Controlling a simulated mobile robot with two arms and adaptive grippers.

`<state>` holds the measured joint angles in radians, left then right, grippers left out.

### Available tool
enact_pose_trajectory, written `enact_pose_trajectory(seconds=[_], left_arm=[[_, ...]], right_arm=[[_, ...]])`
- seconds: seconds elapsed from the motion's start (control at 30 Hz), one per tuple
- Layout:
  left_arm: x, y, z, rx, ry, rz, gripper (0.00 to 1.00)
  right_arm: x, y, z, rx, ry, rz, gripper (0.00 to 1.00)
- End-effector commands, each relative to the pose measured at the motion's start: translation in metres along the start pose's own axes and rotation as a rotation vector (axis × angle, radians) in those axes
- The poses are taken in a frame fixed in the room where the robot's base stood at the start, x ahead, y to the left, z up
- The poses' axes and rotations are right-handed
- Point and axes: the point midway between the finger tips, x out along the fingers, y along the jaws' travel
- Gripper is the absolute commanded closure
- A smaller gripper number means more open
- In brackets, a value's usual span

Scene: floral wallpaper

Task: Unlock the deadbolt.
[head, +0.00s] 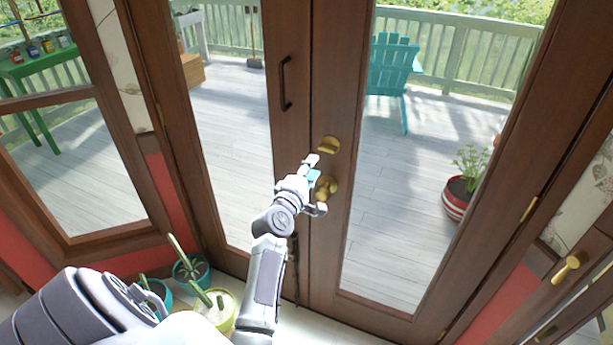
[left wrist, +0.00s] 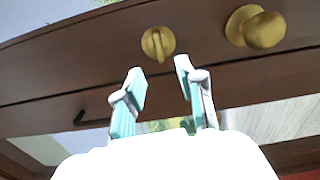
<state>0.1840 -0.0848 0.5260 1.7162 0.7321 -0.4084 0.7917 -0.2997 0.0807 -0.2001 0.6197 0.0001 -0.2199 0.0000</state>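The brass deadbolt (head: 328,145) with its thumb-turn sits on the brown wooden door, above the round brass knob (head: 327,188). In the left wrist view the deadbolt (left wrist: 158,44) is just beyond the fingertips, roughly centred between them, with the turn piece upright in the picture. The knob (left wrist: 262,30) is to its right. My left gripper (head: 317,184) is in front of the door by the knob in the head view and partly covers it. In the left wrist view the gripper (left wrist: 160,71) is open, with nothing between its teal-padded fingers. My right gripper is not in view.
A dark pull handle (head: 285,84) is on the door panel to the left. Potted plants (head: 213,308) stand on the floor at lower left, near my arm. Beyond the glass are a deck, a teal chair (head: 390,65) and a striped pot (head: 458,198).

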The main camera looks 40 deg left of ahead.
Motion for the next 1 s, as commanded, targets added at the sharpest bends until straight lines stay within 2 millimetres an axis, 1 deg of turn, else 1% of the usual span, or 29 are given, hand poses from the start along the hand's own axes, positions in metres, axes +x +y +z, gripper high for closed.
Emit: enact_pose_trajectory(seconds=[0.03,0.1,0.2,0.3,0.87,0.97,1.0], left_arm=[[-0.010,0.000,0.000,0.001,0.001,-0.001,0.61],[-0.021,-0.001,0.000,0.000,0.001,-0.001,0.61],[-0.030,0.000,0.000,0.000,0.001,0.000,0.61],[-0.035,0.000,0.000,0.000,0.001,0.000,0.61],[-0.036,-0.001,0.000,0.001,0.000,-0.001,0.61],[-0.035,-0.015,0.004,0.025,-0.008,-0.030,0.61],[-0.034,-0.028,0.008,0.049,-0.016,-0.055,0.61]], right_arm=[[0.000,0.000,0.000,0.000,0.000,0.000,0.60],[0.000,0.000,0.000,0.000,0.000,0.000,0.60],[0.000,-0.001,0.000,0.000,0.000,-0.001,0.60],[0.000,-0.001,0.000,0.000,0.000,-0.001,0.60],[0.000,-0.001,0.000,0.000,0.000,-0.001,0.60],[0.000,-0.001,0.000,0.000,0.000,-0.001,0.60],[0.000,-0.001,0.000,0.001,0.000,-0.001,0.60]])
